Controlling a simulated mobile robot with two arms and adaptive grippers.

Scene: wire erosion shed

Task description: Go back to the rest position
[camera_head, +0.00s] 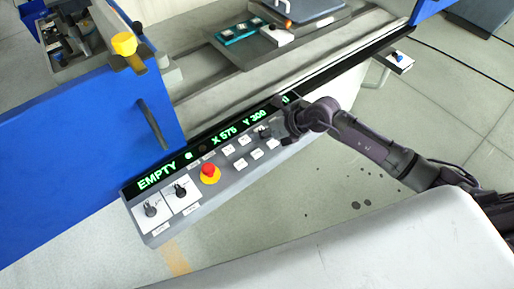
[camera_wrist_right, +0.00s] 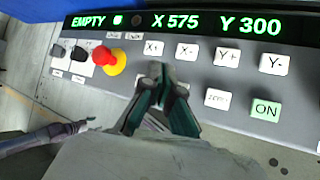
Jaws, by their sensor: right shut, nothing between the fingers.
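My right gripper (camera_head: 284,126) is over the right part of the control panel (camera_head: 215,195), its arm coming in from the right. In the wrist view the right gripper (camera_wrist_right: 160,84) is shut and empty, with its fingers over the lower button row near the X+ button (camera_wrist_right: 153,48). I cannot tell whether they touch the panel. A dark arm, apparently my left one, shows small at the left of the wrist view, with its end (camera_wrist_right: 82,125) below the panel. The head view does not show it.
The panel has a red emergency stop (camera_head: 209,171), two rotary switches and a lit green ON button (camera_wrist_right: 265,109). Its display (camera_head: 212,144) reads EMPTY, X 575, Y 300. The blue machine body (camera_head: 80,150) stands left. Spotted floor (camera_head: 330,180) lies open below the arm.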

